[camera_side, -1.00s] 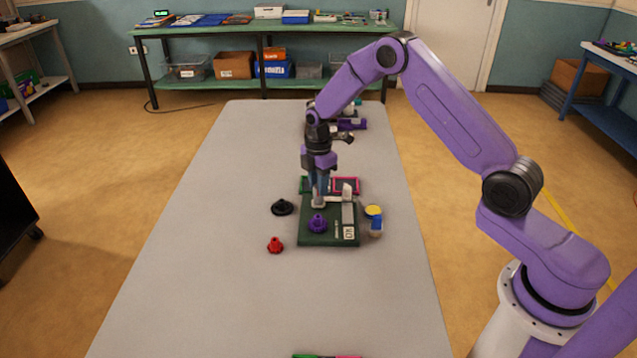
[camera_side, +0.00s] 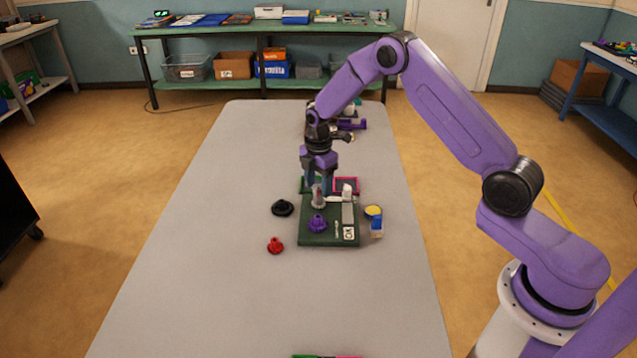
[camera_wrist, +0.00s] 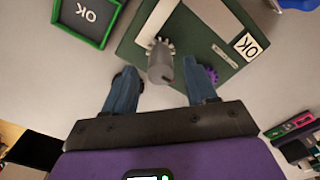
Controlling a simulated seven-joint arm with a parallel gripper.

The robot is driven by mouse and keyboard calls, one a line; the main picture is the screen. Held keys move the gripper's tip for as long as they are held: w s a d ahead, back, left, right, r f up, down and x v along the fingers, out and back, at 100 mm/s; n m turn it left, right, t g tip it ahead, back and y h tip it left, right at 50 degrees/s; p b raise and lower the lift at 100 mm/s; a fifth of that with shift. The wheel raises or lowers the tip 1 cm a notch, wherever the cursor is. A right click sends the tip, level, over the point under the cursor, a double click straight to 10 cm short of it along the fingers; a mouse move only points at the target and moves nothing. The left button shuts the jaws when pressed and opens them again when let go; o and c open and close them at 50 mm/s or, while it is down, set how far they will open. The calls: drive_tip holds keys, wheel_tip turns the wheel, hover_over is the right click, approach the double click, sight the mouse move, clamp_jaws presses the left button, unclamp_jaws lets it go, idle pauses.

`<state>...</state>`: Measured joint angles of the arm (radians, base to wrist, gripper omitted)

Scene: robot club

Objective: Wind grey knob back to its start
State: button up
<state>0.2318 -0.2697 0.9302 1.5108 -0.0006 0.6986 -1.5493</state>
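The grey knob (camera_side: 318,200) stands upright on the dark green board (camera_side: 310,238). In the wrist view the grey knob (camera_wrist: 160,66) has small teeth around its foot, and the board (camera_wrist: 215,45) carries a pale strip and an OK label. My gripper (camera_side: 318,187) is just above the knob and points down. In the wrist view my gripper (camera_wrist: 161,88) has its two blue fingers wide apart, one on each side of the knob, with clear gaps. It holds nothing. A purple knob (camera_side: 317,224) sits on the nearer part of the board.
A black knob (camera_side: 282,208) and a red knob (camera_side: 275,245) stand left of the board. A yellow disc (camera_side: 373,211) and a blue item (camera_side: 376,224) stand to its right. A pink-framed tray (camera_side: 346,186) lies behind. The table's (camera_side: 220,270) left and front areas are mostly clear.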

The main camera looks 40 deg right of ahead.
sight(318, 187)
wheel_tip(318, 187, up, 18)
drive_tip(key=shift+f, duration=0.25)
idle(0.4)
drive_tip(key=s+a+r+m, duration=0.1)
drive_tip(key=s+a+r, duration=0.1)
drive_tip(key=s+a, duration=0.55)
drive_tip(key=s+a+r+m, duration=0.15)
drive_tip(key=s+a, duration=0.25)
drive_tip(key=s, duration=0.7)
drive_tip(key=s+d+f+m, duration=0.1)
drive_tip(key=s+d, duration=0.1)
drive_tip(key=s, duration=0.9)
drive_tip(key=s+d+f+m, duration=0.1)
drive_tip(key=s+d+m, duration=0.1)
drive_tip(key=s, duration=0.9)
drive_tip(key=shift+s+d+f, duration=0.2)
drive_tip(key=shift+d, duration=0.2)
